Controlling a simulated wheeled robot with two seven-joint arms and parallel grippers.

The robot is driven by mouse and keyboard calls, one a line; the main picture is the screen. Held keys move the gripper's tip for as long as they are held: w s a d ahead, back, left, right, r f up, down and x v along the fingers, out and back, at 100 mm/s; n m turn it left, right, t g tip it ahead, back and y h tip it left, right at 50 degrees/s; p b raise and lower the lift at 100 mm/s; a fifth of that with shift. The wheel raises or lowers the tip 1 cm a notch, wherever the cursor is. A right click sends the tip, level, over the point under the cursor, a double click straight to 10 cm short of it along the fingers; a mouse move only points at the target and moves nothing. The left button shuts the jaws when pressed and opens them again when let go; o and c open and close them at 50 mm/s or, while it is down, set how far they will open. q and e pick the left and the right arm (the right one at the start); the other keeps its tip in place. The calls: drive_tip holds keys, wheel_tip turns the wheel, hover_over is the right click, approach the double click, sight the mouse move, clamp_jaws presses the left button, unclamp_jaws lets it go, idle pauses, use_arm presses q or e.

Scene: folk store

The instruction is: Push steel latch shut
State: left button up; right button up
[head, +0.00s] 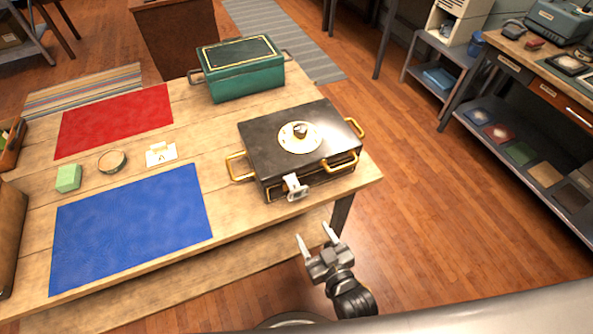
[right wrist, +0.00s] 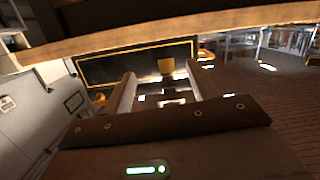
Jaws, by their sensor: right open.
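A black box (head: 262,135) with gold handles and a round dial on its lid stands at the right front of the wooden table. A steel latch (head: 295,187) sits on its front side and sticks out from the box toward me. My right gripper (head: 315,235) is open and empty, in front of the table edge, below and apart from the latch. In the right wrist view, a gold-edged black face of the box (right wrist: 130,64) shows beyond the two spread fingers; bright metal parts show between them, but I cannot tell which is the latch. My left gripper is not in view.
A green box (head: 240,75) stands behind the black one. A red mat (head: 115,120), a blue mat (head: 130,225), a green block (head: 69,178), a tape roll (head: 112,161) and a small white plate (head: 161,154) lie left. The floor right of the table (head: 345,178) is clear.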

drive_tip(key=m+t, duration=0.1)
drive_tip(key=t, duration=0.1)
approach(301, 190)
drive_tip(key=w, duration=0.1)
drive_tip(key=p+x, duration=0.1)
drive_tip(key=x, duration=0.4)
drive_tip(key=p+x, duration=0.2)
drive_tip(key=x, duration=0.2)
drive_tip(key=shift+w+a, duration=0.35)
drive_tip(key=shift+w+a+f+p, duration=0.1)
drive_tip(key=shift+w+p, duration=0.05)
drive_tip(key=shift+w, duration=0.2)
drive_tip(key=shift+w+a+f+p, duration=0.1)
drive_tip(key=shift+w+a+p, duration=0.05)
drive_tip(key=shift+w, duration=0.25)
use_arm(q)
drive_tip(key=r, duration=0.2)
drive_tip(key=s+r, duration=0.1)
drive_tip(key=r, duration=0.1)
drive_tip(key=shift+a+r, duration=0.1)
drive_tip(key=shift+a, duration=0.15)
